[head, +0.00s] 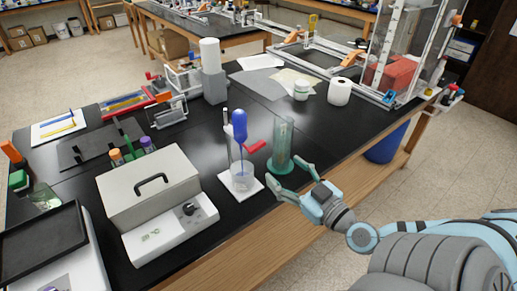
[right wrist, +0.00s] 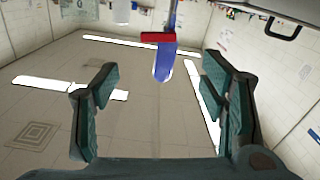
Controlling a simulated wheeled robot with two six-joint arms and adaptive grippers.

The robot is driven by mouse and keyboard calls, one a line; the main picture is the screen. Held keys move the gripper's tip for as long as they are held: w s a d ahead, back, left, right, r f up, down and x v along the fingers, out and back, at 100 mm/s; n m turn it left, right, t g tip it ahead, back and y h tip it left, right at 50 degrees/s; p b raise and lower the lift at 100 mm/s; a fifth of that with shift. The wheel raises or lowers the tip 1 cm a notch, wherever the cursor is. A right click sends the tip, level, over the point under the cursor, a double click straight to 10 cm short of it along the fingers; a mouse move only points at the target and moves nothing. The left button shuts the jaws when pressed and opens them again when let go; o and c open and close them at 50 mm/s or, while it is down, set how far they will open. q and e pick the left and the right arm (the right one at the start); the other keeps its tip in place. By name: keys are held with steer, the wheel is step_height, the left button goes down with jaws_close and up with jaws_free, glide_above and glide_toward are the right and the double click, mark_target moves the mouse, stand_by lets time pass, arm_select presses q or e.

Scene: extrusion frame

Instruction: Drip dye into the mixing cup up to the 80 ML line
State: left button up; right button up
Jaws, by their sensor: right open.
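The mixing cup (head: 242,176) is clear and stands on a white base plate (head: 239,189) near the front edge of the black bench. A dropper with a blue bulb (head: 239,124) is upright above the cup, beside a red clamp (head: 255,147) on a stand. The cup's markings and liquid level are too small to read. My right gripper (head: 290,174) is open and empty, in front and to the right of the cup. In the right wrist view, the blue bulb (right wrist: 164,66) and a red piece (right wrist: 158,38) show beyond the spread fingers (right wrist: 160,76). My left gripper is out of view.
A beige box-shaped instrument (head: 151,186) is left of the cup. Bench space behind the cup is mostly clear.

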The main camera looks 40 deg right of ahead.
steer(key=b, duration=0.2)
glide_toward(258, 148)
steer(key=w, duration=0.3)
steer(key=w+p, duration=0.1)
steer(key=w, duration=0.5)
steer(key=shift+w+d, duration=0.1)
steer(key=shift+w, duration=0.15)
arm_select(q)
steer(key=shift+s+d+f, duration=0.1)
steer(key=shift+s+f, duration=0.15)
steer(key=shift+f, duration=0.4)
arm_select(e)
steer(key=shift+s+d, duration=0.1)
steer(key=shift+c, duration=0.2)
steer(key=c, duration=1.1)
steer(key=shift+c, duration=0.2)
